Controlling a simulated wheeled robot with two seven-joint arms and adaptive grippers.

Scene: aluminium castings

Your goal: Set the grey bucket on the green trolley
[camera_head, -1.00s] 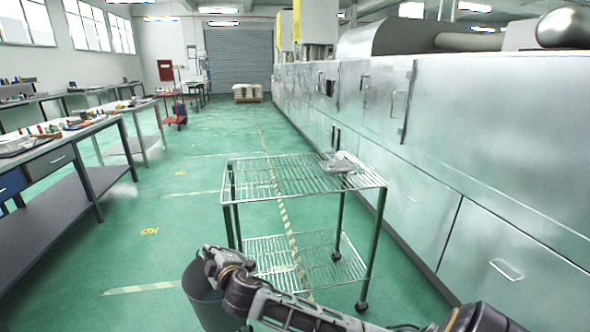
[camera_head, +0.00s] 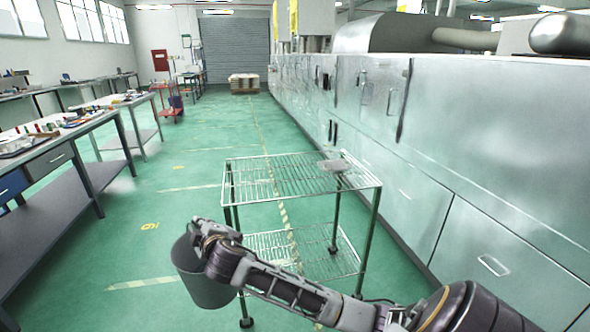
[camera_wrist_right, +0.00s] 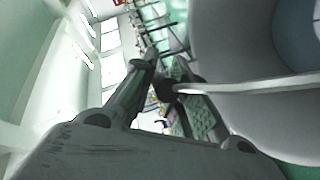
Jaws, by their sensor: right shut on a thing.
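The grey bucket (camera_head: 206,288) hangs upright in the lower left of the head view, in front of the trolley's left side. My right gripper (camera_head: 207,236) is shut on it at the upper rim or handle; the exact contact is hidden. In the right wrist view the bucket (camera_wrist_right: 260,118) fills the right side, with a thin pale strip of handle or rim beside the gripper fingers (camera_wrist_right: 165,68). The trolley (camera_head: 262,180) has two wire shelves, dark greenish posts and castors. The bucket is lower than its top shelf. My left gripper is not in view.
A small greyish-white part (camera_head: 334,166) lies on the trolley's top shelf at the back right; the rest of that shelf is clear. A long metal machine (camera_head: 480,160) runs along the right. Workbenches (camera_head: 60,150) stand at left.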

